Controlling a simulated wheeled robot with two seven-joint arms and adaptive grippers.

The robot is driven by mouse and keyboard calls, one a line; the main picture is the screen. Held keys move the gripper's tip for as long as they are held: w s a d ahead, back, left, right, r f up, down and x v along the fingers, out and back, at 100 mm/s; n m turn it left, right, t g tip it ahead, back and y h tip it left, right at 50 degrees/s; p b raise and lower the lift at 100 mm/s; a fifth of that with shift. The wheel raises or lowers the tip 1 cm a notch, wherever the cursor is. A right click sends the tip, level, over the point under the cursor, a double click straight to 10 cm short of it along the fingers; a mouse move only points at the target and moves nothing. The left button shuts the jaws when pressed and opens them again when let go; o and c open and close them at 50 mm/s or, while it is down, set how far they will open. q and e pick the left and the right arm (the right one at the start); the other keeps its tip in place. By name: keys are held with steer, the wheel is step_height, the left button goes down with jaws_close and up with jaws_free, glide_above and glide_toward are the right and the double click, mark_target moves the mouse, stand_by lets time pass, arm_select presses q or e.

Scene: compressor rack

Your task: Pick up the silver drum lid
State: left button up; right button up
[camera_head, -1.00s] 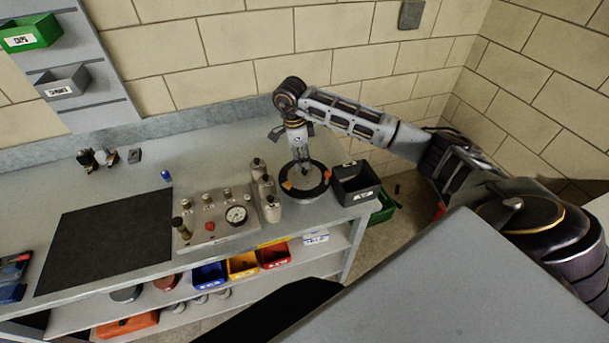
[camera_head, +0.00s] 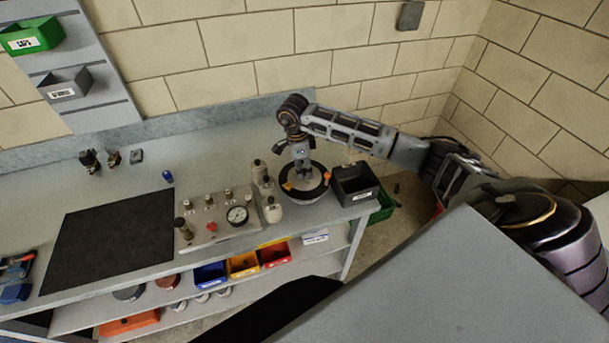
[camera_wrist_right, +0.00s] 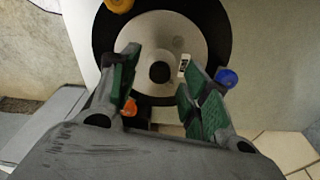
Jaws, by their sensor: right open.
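The silver drum lid (camera_wrist_right: 150,37) is a pale round disc with a dark central knob (camera_wrist_right: 159,72), inside a wide black ring (camera_wrist_right: 108,28). The lid and ring sit on a round drum at the right end of the bench; in the head view the black ring (camera_head: 322,188) shows around the gripper. My right gripper (camera_wrist_right: 157,84) points down over the lid, its green-padded fingers apart on either side of the knob. Nothing is held. Whether the fingertips touch the lid cannot be told. My left gripper is not in view.
Orange and blue clamps (camera_wrist_right: 227,77) stand on the ring's edge. A black bin (camera_head: 354,184) is close at the drum's right. The bench behind is clear.

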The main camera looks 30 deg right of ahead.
steer(key=shift+d+f, duration=0.1)
steer(key=shift+f, duration=0.75)
jaws_close()
